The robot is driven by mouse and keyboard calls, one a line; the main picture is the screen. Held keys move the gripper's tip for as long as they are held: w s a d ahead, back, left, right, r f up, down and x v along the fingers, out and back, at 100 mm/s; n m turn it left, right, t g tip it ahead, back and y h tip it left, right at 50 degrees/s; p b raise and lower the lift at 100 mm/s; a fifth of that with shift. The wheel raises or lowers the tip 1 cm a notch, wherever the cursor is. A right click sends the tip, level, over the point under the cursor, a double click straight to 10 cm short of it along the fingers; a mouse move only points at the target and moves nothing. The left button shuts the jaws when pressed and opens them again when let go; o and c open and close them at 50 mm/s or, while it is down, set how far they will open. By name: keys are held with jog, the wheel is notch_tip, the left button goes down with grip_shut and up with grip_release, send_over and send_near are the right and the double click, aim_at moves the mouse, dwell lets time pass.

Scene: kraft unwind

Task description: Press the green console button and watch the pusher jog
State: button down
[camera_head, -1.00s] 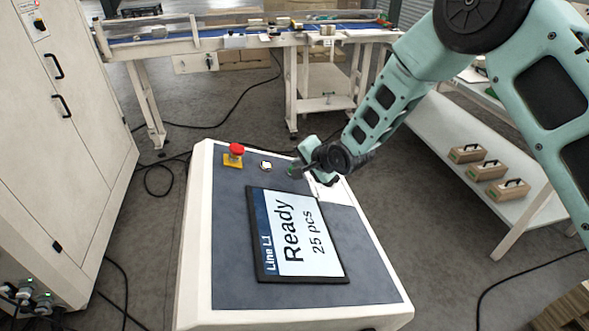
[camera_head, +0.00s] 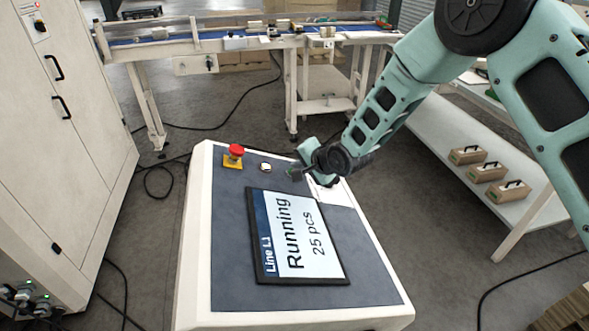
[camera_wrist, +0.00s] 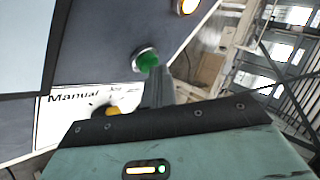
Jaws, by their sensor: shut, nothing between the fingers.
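The green button (camera_wrist: 147,61) sits in a metal ring on the dark console panel in the wrist view. My gripper (camera_wrist: 155,78) is shut and empty, its fingertips at the green button's edge; they look in contact with it. In the head view my gripper (camera_head: 297,173) is over the console's (camera_head: 225,290) far right part and mostly hides the button. The screen (camera_head: 298,235) reads "Line L1", "Running", "25 pcs". The pusher cannot be made out clearly on the conveyor (camera_head: 225,38) at the back.
A red emergency-stop button (camera_head: 236,150) on a yellow base and a lit white button (camera_head: 265,167) stand left of my gripper. A white cabinet (camera_head: 60,150) is at left. A shelf (camera_head: 510,210) with several brown boxes is at right. Cables lie on the floor.

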jog(key=shift+d+r+p, duration=0.25)
jog(key=shift+r+p, duration=0.1)
jog(key=shift+r, duration=0.35)
jog(key=shift+d+r, duration=0.1)
jog(key=r+p, duration=0.1)
jog(key=d+r+p, duration=0.1)
jog(key=r, duration=0.1)
jog(key=d+r, duration=0.1)
jog(key=shift+w+r+p, duration=0.2)
jog(key=shift+w+p, duration=0.05)
jog(key=shift+p, duration=0.15)
jog(key=shift+a, duration=0.1)
dwell(0.4)
jog(key=s+r+n+g+h+b, duration=0.35)
jog(key=s+n+g+b, duration=0.35)
jog(key=s, duration=1.4)
jog(key=s+d+n+b, duration=0.1)
jog(key=s+d+n, duration=0.1)
jog(key=s, duration=0.4)
jog(key=s+d+n+g+h, duration=0.1)
jog(key=s+d+n, duration=0.2)
jog(key=s, duration=0.4)
jog(key=s+d+n+h+b, duration=0.1)
jog(key=s+d+n, duration=0.2)
jog(key=s, duration=0.4)
jog(key=shift+s+d+b, duration=0.2)
jog(key=shift+d+b, duration=0.15)
jog(key=shift+d, duration=0.25)
